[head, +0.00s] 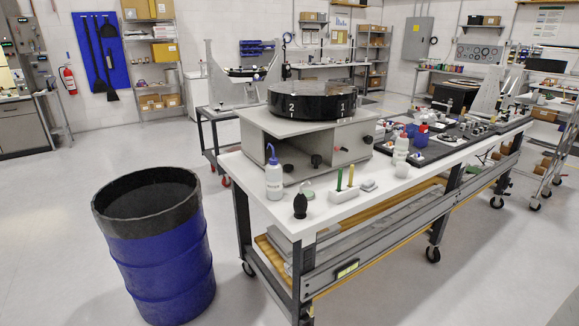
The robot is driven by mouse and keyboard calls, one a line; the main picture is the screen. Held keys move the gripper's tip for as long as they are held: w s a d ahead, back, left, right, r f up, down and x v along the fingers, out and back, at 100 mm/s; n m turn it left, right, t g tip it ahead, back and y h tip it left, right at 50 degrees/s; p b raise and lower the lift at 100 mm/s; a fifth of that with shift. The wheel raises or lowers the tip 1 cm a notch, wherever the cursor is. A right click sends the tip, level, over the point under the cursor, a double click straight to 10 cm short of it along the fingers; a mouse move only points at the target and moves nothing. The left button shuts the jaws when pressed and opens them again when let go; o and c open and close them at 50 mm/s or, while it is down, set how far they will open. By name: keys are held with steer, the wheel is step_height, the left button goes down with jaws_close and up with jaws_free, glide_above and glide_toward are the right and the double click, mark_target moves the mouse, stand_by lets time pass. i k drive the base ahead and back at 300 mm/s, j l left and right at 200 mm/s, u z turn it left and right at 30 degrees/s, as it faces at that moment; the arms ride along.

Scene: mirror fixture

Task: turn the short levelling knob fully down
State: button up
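A grey box-shaped fixture (262,127) stands on the white workbench, with a round black drum (312,102) marked 2 and 1 on its top. Small dark knobs show low on its front side: one at the left (288,168), one near the middle (316,160) and one at the right (367,139). They are too small for me to tell which is the short levelling knob or how far any is turned. My gripper is not in this view.
A wash bottle (274,178), a black bulb blower (300,205) and a white block with upright sticks (346,192) stand on the bench before the fixture. A blue barrel (160,262) stands left of the bench. Open floor (60,215) lies at the left.

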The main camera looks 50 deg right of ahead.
mark_target(287, 168)
steer(key=i, duration=1.35)
